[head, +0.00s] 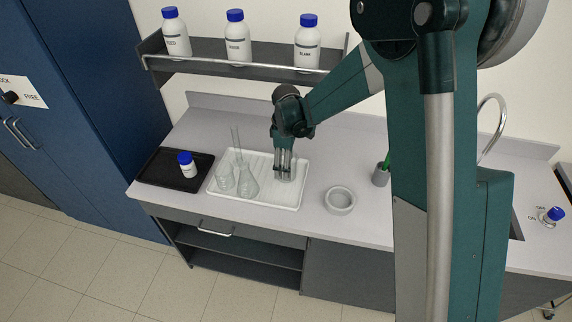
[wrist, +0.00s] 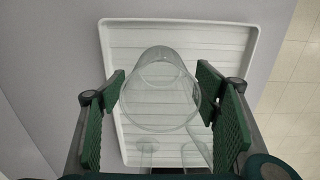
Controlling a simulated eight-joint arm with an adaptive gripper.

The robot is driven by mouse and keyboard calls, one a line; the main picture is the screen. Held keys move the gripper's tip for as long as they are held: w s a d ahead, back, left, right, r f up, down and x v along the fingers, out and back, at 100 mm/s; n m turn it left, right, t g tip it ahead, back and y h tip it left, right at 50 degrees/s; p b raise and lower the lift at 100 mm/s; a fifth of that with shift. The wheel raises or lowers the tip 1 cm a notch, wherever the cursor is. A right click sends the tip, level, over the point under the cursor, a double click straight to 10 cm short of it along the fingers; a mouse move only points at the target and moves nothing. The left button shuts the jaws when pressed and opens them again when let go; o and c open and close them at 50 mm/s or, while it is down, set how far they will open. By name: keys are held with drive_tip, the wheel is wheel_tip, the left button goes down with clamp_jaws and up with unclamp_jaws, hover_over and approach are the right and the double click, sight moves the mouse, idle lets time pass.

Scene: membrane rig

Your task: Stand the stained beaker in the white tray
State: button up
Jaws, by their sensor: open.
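The white tray (head: 282,206) lies on the grey counter, and its ribbed floor and rim fill much of the wrist view (wrist: 215,40). My gripper (head: 284,176) points down over the tray's right part. In the wrist view my gripper (wrist: 160,100) is open, with green pads on both sides of a clear glass beaker (wrist: 160,78). Gaps show between pads and glass. The beaker appears upright in the tray; its base contact is hard to see. I cannot make out a stain on it. Two clear glass vessels, a flask (head: 248,186) and another (head: 225,178), stand in the tray's left part.
A black tray (head: 160,168) with a blue-capped bottle (head: 187,165) is left of the white tray. A round white bowl (head: 340,200) and a grey cup (head: 381,175) stand to the right. A shelf (head: 205,62) with several bottles hangs behind. The counter's front edge is close.

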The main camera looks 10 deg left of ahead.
wheel_tip(320, 180, up, 12)
idle(0.6)
drive_tip(key=shift+f, duration=0.1)
idle(0.4)
drive_tip(key=s+d+r+m+t, duration=0.1)
drive_tip(key=s+d+r+m, duration=0.2)
drive_tip(key=d+r, duration=0.3)
drive_tip(key=s+d+r+m+t, duration=0.15)
drive_tip(key=s+d+r, duration=0.25)
drive_tip(key=d, duration=0.5)
drive_tip(key=s+d+r+m+t, duration=0.1)
drive_tip(key=s+d+r+m, duration=0.25)
drive_tip(key=d, duration=0.35)
drive_tip(key=s+d+m+t, duration=0.3)
drive_tip(key=s+d+m, duration=0.7)
drive_tip(key=s+d, duration=0.7)
drive_tip(key=shift+s+r+t, duration=0.35)
drive_tip(key=shift+s, duration=0.25)
